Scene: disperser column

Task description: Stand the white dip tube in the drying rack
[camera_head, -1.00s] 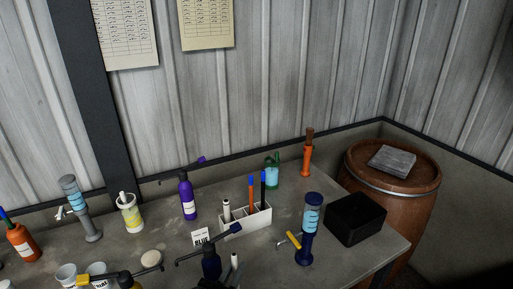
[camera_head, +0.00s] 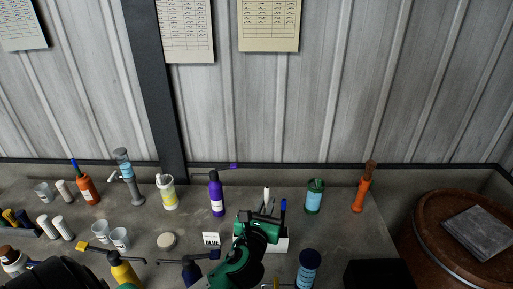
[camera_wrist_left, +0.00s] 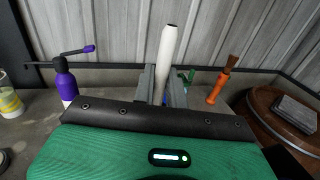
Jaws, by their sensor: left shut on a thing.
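The white dip tube (camera_wrist_left: 166,52) stands nearly upright in the left wrist view, between the fingers of my left gripper (camera_wrist_left: 162,88). In the head view, my green left gripper (camera_head: 267,214) is shut on the tube, whose upper end (camera_head: 266,194) shows above it. A blue tube (camera_head: 283,207) shows upright at the rack's right end. The held tube's lower end is hidden, so I cannot tell whether it touches the rack. My right gripper is not in view.
A purple bottle (camera_head: 217,196) stands left of the rack, behind a BLUE card (camera_head: 211,240). A blue cylinder (camera_head: 307,268) and black bin (camera_head: 378,274) are at the front right.

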